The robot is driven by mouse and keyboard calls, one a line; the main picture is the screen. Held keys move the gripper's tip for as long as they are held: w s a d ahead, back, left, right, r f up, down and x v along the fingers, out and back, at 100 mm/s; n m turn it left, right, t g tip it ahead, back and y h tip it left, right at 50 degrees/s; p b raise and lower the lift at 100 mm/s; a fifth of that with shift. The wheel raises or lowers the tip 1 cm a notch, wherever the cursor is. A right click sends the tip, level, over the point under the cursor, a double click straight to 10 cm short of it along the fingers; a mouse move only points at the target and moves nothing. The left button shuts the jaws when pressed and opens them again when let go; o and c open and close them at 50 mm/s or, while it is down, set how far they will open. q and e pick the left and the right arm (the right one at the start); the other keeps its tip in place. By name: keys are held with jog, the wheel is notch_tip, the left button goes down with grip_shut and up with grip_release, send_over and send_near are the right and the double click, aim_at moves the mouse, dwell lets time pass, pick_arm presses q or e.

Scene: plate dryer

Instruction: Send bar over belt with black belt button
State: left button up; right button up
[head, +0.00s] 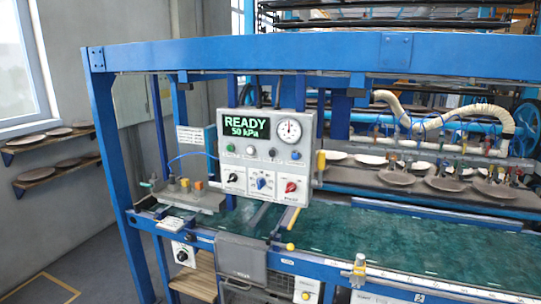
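The control box (265,185) hangs under the blue beam, left of the middle in the head view. Its green display (246,127) reads READY 50 kPa. Below is a row of small buttons: a green one (230,147), a white one (250,149), a black one (272,152) and a blue one (296,155). Their labels are too small to read. A bar with suction fittings (430,145) and a beige hose is at the right, above pale and brown plates (397,177). A green belt-like surface (400,240) runs in front. Neither of my grippers is in view.
The blue beam (250,53) crosses above the box and a blue post (113,170) stands at left. A round gauge (289,131) and black, blue and red knobs share the box. Plates lie on left wall shelves (60,170).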

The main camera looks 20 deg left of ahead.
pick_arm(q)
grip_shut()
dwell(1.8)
